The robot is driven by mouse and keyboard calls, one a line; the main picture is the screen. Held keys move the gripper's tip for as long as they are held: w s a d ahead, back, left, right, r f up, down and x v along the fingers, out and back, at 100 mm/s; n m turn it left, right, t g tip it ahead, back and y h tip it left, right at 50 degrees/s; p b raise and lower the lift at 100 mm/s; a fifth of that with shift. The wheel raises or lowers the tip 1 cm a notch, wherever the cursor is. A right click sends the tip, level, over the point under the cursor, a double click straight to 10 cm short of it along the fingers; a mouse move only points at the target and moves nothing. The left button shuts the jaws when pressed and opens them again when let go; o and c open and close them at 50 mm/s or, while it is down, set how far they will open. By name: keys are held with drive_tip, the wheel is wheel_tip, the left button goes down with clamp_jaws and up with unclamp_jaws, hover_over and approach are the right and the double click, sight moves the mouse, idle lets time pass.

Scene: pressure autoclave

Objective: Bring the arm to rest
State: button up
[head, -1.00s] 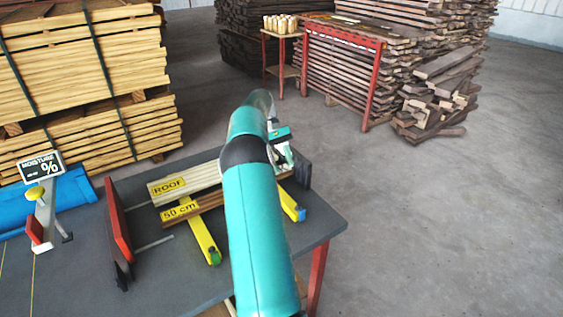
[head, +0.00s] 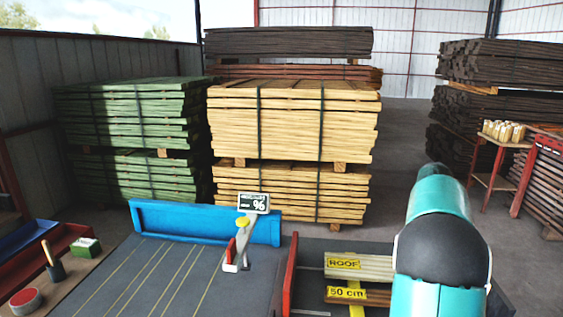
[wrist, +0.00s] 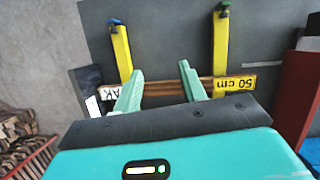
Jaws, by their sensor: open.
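My arm (head: 440,235) reaches forward over the right part of the dark table in the head view. Its own links hide my gripper there. In the wrist view my gripper (wrist: 157,80) shows two green fingers spread apart with nothing held between them. Below the fingers lies a brown board with a yellow "50 cm" label (wrist: 233,86), across two yellow bars (wrist: 220,50). The gap between the fingers and the board is hard to judge. The "50 cm" label also shows in the head view (head: 346,293), in front of a pale board labelled "ROOF" (head: 344,263).
A red upright plate (head: 290,275) stands left of the boards. Stacks of yellow (head: 290,125) and green (head: 130,120) timber stand behind. Floor shows between the timber and right-hand racks.

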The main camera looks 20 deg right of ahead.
drive_tip(key=a+r+n+t+h, duration=0.1)
drive_tip(key=a+r+t, duration=0.3)
drive_tip(key=a, duration=1)
drive_tip(key=s+a+n+t, duration=0.1)
drive_tip(key=s+a, duration=0.3)
drive_tip(key=a, duration=0.4)
drive_tip(key=s+a+n+t, duration=0.1)
drive_tip(key=s+a, duration=0.3)
drive_tip(key=a, duration=0.5)
drive_tip(key=s+a+f+n+t, duration=0.1)
drive_tip(key=s+a+t, duration=0.2)
drive_tip(key=a, duration=0.6)
drive_tip(key=shift+s+a, duration=0.25)
drive_tip(key=shift+s, duration=0.2)
